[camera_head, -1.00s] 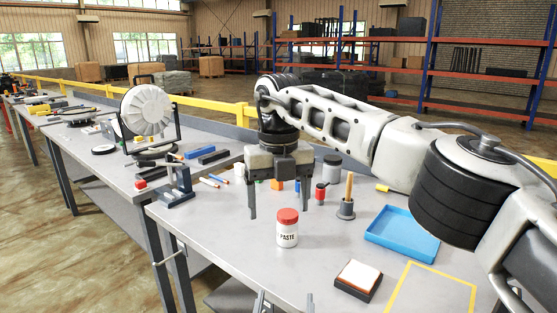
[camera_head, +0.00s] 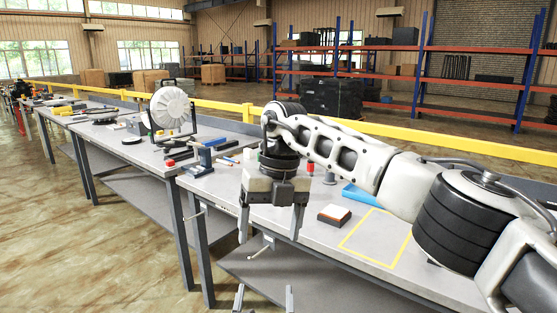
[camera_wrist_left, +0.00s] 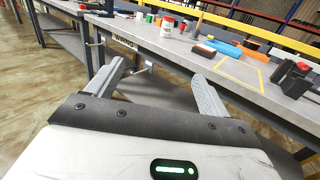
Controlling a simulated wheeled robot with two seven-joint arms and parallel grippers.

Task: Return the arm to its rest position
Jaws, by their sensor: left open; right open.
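My right arm (camera_head: 335,145) reaches in from the right, bent, with its wrist pointing down. My right gripper (camera_head: 270,236) is open and empty, its fingers hanging in front of the workbench's near edge in the head view. My left gripper (camera_head: 264,297) shows only as two fingertips at the bottom of the head view. In the left wrist view its two fingers (camera_wrist_left: 157,72) are spread with nothing between them, pointing toward the workbench (camera_wrist_left: 240,92). The rest of my left arm is out of view.
A red-lidded jar (camera_wrist_left: 167,29) shows in the left wrist view. Open floor (camera_head: 90,230) lies at left.

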